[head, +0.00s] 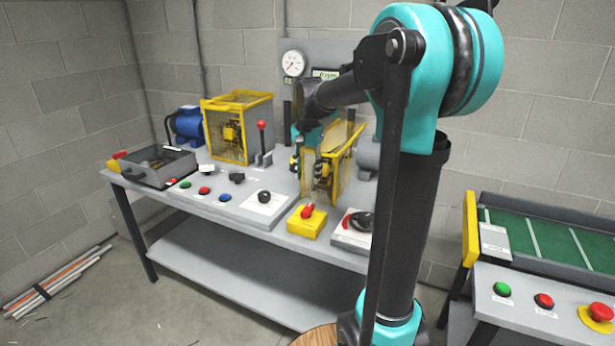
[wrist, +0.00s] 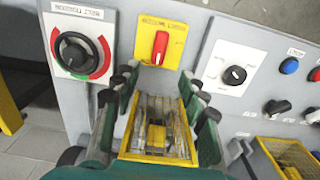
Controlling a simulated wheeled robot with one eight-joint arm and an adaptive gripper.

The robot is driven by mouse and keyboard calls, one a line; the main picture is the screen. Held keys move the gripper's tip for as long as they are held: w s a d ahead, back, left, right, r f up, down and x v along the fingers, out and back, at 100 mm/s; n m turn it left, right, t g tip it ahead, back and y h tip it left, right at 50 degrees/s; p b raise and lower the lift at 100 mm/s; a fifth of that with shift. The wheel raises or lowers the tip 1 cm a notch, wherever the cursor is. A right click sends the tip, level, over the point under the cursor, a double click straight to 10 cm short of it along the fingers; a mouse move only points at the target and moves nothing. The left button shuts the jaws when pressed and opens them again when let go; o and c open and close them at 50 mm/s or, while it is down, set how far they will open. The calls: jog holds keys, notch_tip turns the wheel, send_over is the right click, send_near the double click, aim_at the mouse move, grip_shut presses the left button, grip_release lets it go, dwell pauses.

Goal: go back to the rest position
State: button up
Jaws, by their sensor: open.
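My gripper (head: 309,172) is open over the right part of the grey bench (head: 225,208), in front of the right yellow guard cage (head: 345,165). In the wrist view my gripper (wrist: 160,85) has its dark fingers spread to both sides, with the yellow mesh cage (wrist: 157,140) showing between them. I cannot tell whether the fingers touch the cage. A red rotary switch (head: 307,211) on a yellow plate lies just below the fingertips; it also shows in the wrist view (wrist: 160,48), beyond the fingertips. Nothing is seen held.
A black knob with a red and green dial (wrist: 74,54) is beside the switch. Another black knob (head: 264,197), coloured buttons (head: 204,190) and a red-topped lever (head: 262,140) stand further left. A green conveyor (head: 555,240) is at right.

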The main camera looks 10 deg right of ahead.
jog(key=s+d+f+n+t, duration=0.2)
jog(key=s+f+n, duration=0.1)
jog(key=s+f, duration=0.6)
jog(key=s+d+f+n+t, duration=0.2)
jog(key=s+f+n, duration=0.2)
jog(key=s+f, duration=0.5)
jog(key=s, duration=0.4)
jog(key=shift+f, duration=0.2)
jog(key=shift+o, duration=0.3)
